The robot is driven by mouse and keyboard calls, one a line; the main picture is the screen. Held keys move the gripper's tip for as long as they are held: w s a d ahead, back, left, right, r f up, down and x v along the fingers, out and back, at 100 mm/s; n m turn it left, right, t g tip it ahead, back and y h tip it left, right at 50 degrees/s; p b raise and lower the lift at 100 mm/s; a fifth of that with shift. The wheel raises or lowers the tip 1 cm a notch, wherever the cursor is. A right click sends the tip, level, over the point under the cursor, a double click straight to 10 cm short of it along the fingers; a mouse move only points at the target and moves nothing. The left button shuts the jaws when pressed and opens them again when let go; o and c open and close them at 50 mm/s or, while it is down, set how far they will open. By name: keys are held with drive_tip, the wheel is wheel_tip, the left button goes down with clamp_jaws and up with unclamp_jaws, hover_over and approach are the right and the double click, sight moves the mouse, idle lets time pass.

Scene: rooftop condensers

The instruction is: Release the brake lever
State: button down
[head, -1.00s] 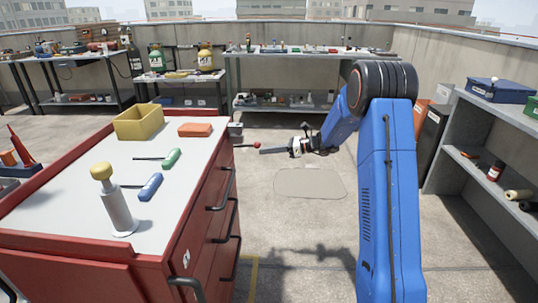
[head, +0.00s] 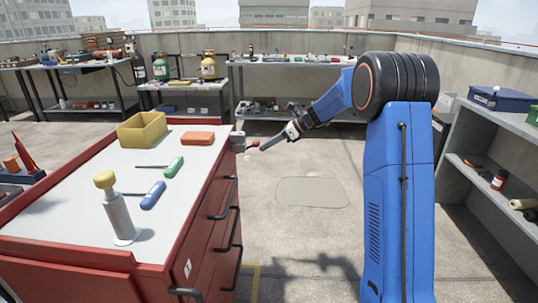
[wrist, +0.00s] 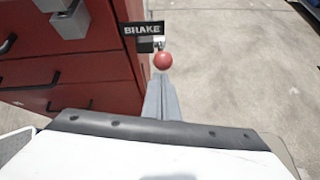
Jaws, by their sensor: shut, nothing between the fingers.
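The brake lever ends in a red ball knob (head: 253,142) at the far right corner of the red tool cabinet (head: 205,215). In the wrist view the knob (wrist: 163,61) sits just beyond the fingertips, beside a black plate (wrist: 143,28) lettered BRAKE. The lever's shaft is mostly hidden behind the knob. My gripper (head: 264,147) comes from the right and slopes down toward the knob. Its grey fingers (wrist: 162,90) are closed together and hold nothing. I cannot tell whether the tips touch the knob.
On the cabinet top are a yellow bin (head: 143,130), an orange block (head: 198,138), green (head: 174,166) and blue (head: 153,195) screwdrivers and a yellow-capped cylinder (head: 118,215). Shelves (head: 470,165) stand at the right. The floor right of the cabinet is clear.

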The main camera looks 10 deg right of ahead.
drive_tip(key=a+r+h, duration=0.1)
drive_tip(key=a+r+g+h, duration=0.1)
drive_tip(key=r, duration=0.1)
drive_tip(key=w+a+r+h, duration=0.1)
drive_tip(key=r+h, duration=0.1)
drive_tip(key=shift+a+r, duration=0.25)
drive_tip(key=w+a+r+g+h, duration=0.1)
drive_tip(key=w+a+r+h, duration=0.1)
drive_tip(key=a+r+h, duration=0.2)
drive_tip(key=shift+a+r+g+h, duration=0.15)
drive_tip(key=shift+a+g+h, duration=0.25)
drive_tip(key=shift+a, duration=0.85)
drive_tip(key=shift+w+a+r, duration=0.1)
drive_tip(key=shift+w+a, duration=0.05)
drive_tip(key=shift+a, duration=0.05)
drive_tip(key=s+d+r, duration=0.1)
drive_tip(key=d+r, duration=0.1)
drive_tip(key=r, duration=0.3)
drive_tip(key=s+d+r, duration=0.1)
drive_tip(key=d+r, duration=0.1)
drive_tip(key=r, duration=0.3)
drive_tip(key=shift+s+d+r, duration=0.25)
